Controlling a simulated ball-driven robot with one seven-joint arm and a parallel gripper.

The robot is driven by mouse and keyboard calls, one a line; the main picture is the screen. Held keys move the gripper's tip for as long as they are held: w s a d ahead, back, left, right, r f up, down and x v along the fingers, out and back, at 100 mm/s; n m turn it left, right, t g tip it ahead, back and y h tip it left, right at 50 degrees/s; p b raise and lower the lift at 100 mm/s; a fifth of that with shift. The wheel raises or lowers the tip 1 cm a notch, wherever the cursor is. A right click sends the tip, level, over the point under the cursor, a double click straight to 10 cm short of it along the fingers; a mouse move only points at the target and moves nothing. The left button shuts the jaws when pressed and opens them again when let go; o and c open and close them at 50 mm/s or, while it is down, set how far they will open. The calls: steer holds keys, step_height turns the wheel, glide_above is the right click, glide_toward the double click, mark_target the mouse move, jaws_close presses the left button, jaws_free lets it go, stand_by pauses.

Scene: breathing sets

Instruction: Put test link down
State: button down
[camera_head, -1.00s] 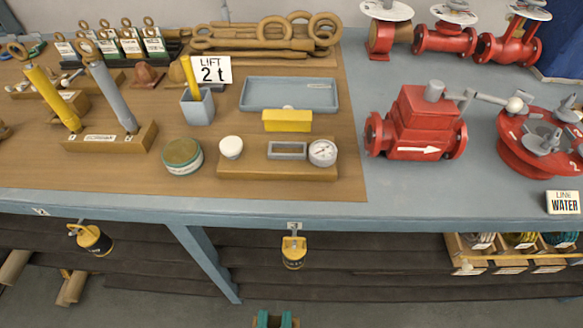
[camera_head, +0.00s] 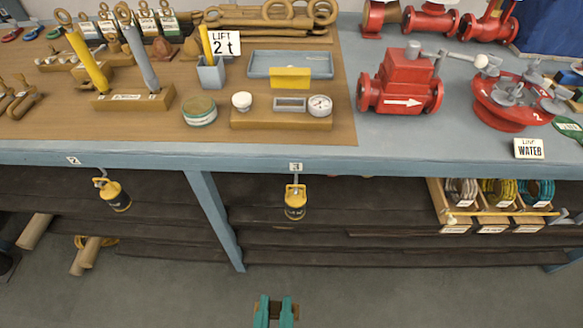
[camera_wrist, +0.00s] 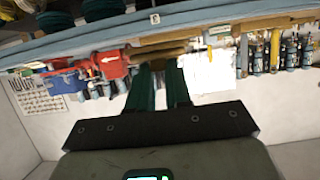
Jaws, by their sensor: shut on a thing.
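My gripper (camera_head: 275,309) is at the bottom middle of the head view, in front of the bench and over the grey floor. Its two teal fingers are shut on a small brown piece (camera_head: 295,312), which shows beside them and is mostly hidden. I take it for the test link, but its shape cannot be made out. In the wrist view the teal fingers (camera_wrist: 161,88) point toward the bench, with a tan area (camera_wrist: 157,64) near their tips. The bench top (camera_head: 440,150) is well beyond the gripper, and nothing there touches it.
On the bench, a wooden block with a gauge (camera_head: 320,105), a blue tray (camera_head: 290,64), a "LIFT 2 t" sign (camera_head: 225,43) and a red valve (camera_head: 402,90) stand close together. Yellow-black padlock-like items (camera_head: 295,203) hang at the front edge. Bare bench shows right of the brown mat.

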steer(key=w+d+f+m+h, duration=0.1)
steer(key=w+d+f, duration=0.25)
steer(key=w, duration=0.45)
steer(key=w+d+f+h, duration=0.1)
steer(key=w+d+f, duration=0.25)
steer(key=w, duration=0.45)
steer(key=w+d+f+m+h, duration=0.1)
steer(key=w+d+f, duration=0.25)
steer(key=d, duration=0.35)
steer(key=w+d+f+m+h, duration=0.1)
steer(key=w+d+f, duration=0.1)
steer(key=w+d, duration=0.4)
steer(key=s+d+f+n+y, duration=0.1)
steer(key=s+f+y, duration=0.1)
steer(key=f, duration=0.5)
steer(key=s+f+n+y, duration=0.2)
steer(key=s+f, duration=0.3)
steer(key=f, duration=0.2)
steer(key=shift+s+d, duration=0.25)
steer(key=shift+d, duration=0.1)
